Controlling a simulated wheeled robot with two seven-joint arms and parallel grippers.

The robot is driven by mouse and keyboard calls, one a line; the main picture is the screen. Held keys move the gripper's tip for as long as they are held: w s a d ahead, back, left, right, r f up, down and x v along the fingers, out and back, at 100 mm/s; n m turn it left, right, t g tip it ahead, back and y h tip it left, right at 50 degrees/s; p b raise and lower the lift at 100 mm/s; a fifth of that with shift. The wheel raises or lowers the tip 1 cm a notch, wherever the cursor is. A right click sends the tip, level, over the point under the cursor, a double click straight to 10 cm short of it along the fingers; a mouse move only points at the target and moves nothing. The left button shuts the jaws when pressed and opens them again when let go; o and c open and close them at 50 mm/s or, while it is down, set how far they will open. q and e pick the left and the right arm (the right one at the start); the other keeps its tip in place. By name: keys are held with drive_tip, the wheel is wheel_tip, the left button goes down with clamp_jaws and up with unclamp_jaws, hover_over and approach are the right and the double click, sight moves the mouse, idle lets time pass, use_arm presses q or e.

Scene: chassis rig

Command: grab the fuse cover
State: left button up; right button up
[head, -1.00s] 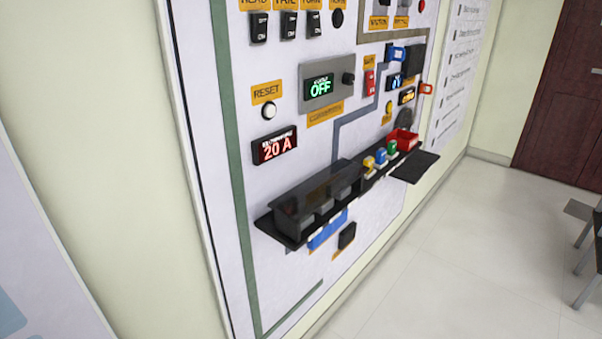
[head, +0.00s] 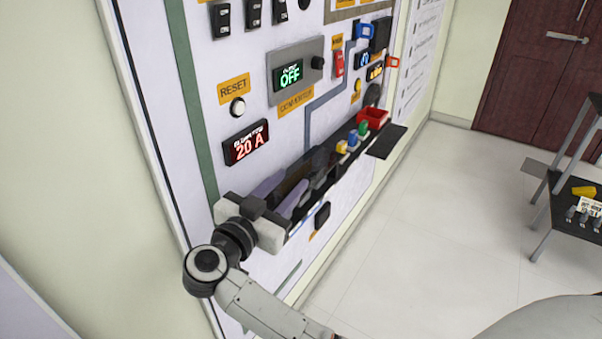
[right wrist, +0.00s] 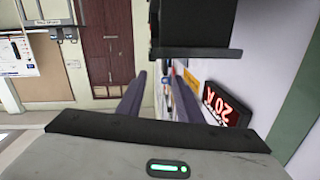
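The fuse cover (head: 318,160) is a dark, see-through cover over the fuse box on the black wall shelf. In the head view my right gripper (head: 280,192) overlaps its near end and hides much of it. The two purplish fingers are spread apart, pointing along the board. In the right wrist view the open fingers (right wrist: 158,98) have no object held between them. A dark box with a flat ledge (right wrist: 195,52), apparently the cover and fuse box, stands just above them there. I cannot tell whether they touch. My left gripper is not in view.
The 20 A display (head: 246,142) and the RESET button (head: 237,107) are on the board beside the arm. Colored fuses (head: 352,138) and a red bin (head: 372,118) stand farther along the shelf. A dark table (head: 575,205) is at right. The floor between is clear.

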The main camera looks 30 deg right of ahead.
sight(310, 176)
drive_tip(key=shift+s+a+f+g+y, duration=0.15)
drive_tip(key=shift+f+g+y, duration=0.1)
drive_tip(key=shift+g, duration=0.25)
drive_tip(key=shift+s+f+g+y, duration=0.15)
drive_tip(key=shift+f+g, duration=0.05)
drive_tip(key=shift+g, duration=0.3)
drive_tip(key=x, duration=0.4)
drive_tip(key=shift+d+f+p, duration=0.2)
drive_tip(key=shift+d+p, duration=0.05)
drive_tip(key=shift+p, duration=0.05)
drive_tip(key=x, duration=0.4)
drive_tip(key=shift+d+r+p, duration=0.1)
drive_tip(key=shift+d+p, duration=0.25)
drive_tip(key=shift+d, duration=0.05)
drive_tip(key=shift+w+d, duration=0.25)
drive_tip(key=shift+d, duration=0.15)
clamp_jaws()
